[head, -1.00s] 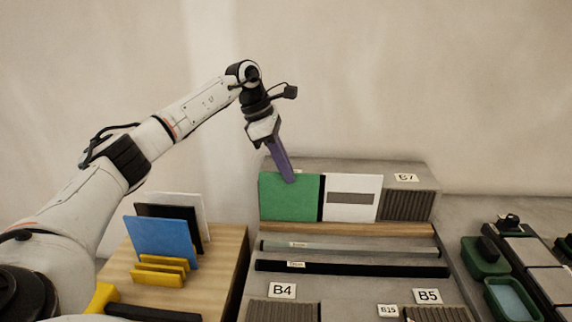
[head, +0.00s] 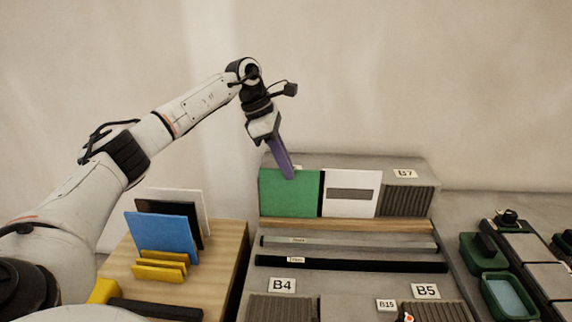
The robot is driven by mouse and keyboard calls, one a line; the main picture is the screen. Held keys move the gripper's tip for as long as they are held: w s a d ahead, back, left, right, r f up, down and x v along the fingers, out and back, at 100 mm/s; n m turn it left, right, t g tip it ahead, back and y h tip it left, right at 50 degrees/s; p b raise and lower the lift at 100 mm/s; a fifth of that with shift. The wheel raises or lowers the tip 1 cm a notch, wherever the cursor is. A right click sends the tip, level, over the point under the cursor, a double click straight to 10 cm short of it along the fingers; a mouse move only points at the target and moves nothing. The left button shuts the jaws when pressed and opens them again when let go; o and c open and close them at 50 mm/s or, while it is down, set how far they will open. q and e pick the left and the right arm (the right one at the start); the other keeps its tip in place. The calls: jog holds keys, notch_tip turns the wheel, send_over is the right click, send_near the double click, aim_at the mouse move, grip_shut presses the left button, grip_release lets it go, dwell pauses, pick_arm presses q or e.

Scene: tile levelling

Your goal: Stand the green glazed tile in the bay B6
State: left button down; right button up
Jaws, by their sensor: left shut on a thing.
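The green glazed tile (head: 290,195) stands upright at the back left of the grey stand, to the left of a white tile with a grey bar. My left gripper (head: 288,172) is at the tile's top edge, its purple fingers shut on it. The arm hides part of the area behind the tile. No B6 label can be read; a label behind the fingers is mostly hidden.
The white tile (head: 350,194) stands right beside the green one, then a ribbed bay under the B7 label (head: 405,174). Blue, black and white tiles stand in a yellow rack (head: 160,270) on the wooden board (head: 222,262). Green tubs (head: 508,297) are at right.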

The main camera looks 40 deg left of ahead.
pick_arm(q)
jog(key=shift+w+a, duration=0.25)
jog(key=shift+w, duration=0.05)
dwell(1.0)
jog(key=shift+a+f, duration=0.1)
jog(key=shift+f, duration=0.1)
dwell(1.2)
jog(key=c, duration=1.8)
grip_release()
jog(key=shift+c, duration=0.2)
jog(key=shift+r, duration=2.95)
